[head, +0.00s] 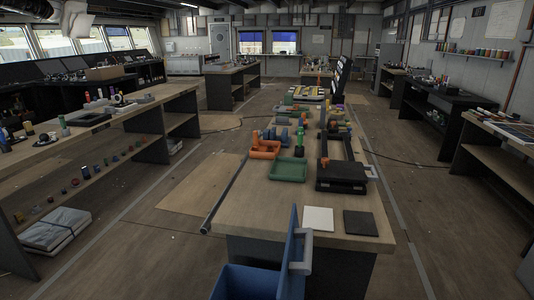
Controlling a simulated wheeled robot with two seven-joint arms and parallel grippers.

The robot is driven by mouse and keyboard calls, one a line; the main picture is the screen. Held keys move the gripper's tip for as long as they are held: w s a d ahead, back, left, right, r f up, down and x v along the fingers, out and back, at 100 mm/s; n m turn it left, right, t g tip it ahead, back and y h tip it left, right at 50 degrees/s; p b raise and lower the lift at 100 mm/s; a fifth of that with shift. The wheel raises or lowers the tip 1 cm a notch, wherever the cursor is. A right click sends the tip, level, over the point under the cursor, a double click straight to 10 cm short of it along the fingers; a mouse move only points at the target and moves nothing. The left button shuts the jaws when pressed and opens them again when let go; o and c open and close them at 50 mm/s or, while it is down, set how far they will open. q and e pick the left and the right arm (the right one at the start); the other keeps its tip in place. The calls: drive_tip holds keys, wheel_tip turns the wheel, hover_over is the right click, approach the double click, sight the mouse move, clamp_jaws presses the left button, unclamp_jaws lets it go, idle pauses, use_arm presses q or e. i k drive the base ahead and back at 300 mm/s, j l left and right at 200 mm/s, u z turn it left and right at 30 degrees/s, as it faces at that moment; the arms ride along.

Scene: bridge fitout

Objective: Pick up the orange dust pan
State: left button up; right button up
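An orange open-fronted piece (262,149) sits at the left edge of the long central table (255,200). It looks like the dust pan, but it is too small to be sure. It lies just behind and left of a green tray (288,170). Blue items (283,135) stand close behind it. Neither of my grippers is in view.
A blue bin with a raised side (246,281) stands at the table's near end. A white square (319,218), a dark square (360,223) and a black case (341,177) lie on the table. Open floor (170,240) runs left of it, with a side bench (100,122) beyond.

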sight(266, 143)
drive_tip(key=i+j+u, duration=0.1)
drive_tip(key=j+u, duration=0.2)
drive_tip(key=i+j+u, duration=0.2)
drive_tip(key=j, duration=0.3)
drive_tip(key=i+j+u, duration=0.15)
drive_tip(key=j, duration=0.3)
drive_tip(key=i+j+u, duration=0.2)
drive_tip(key=i+j, duration=0.15)
drive_tip(key=i+j+u, duration=0.15)
drive_tip(key=i+j, duration=0.15)
drive_tip(key=j, duration=0.15)
drive_tip(key=i+z, duration=0.8)
drive_tip(key=i+j+z, duration=0.4)
drive_tip(key=i+l, duration=0.1)
